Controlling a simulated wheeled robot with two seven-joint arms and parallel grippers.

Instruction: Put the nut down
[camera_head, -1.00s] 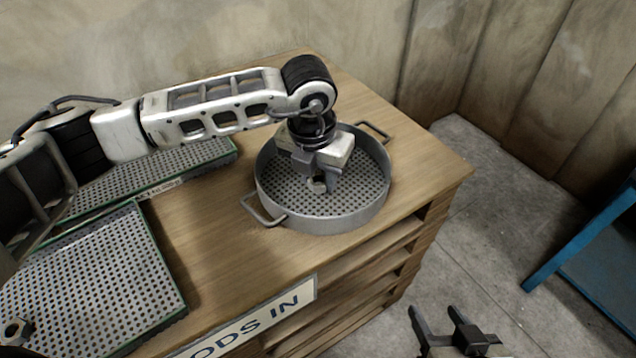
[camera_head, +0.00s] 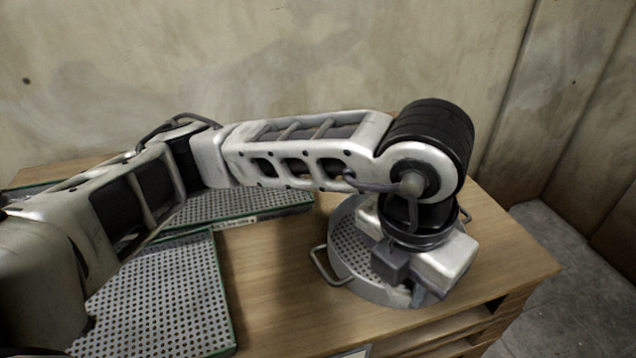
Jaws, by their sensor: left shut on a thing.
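My left gripper (camera_head: 418,296) points down over the front right part of a round grey metal basket (camera_head: 372,290) with a perforated floor and side handles. Its fingers are shut on the nut, which is mostly hidden by the gripper body. I cannot tell whether the nut touches the basket floor. The wrist and gripper hide the basket's right side. My right gripper is not in view.
The basket stands on a wooden bench (camera_head: 285,300). Two green-edged perforated trays lie to its left, one in front (camera_head: 160,300) and one behind (camera_head: 250,203). A bare wall stands behind. Bare wood lies between the front tray and the basket.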

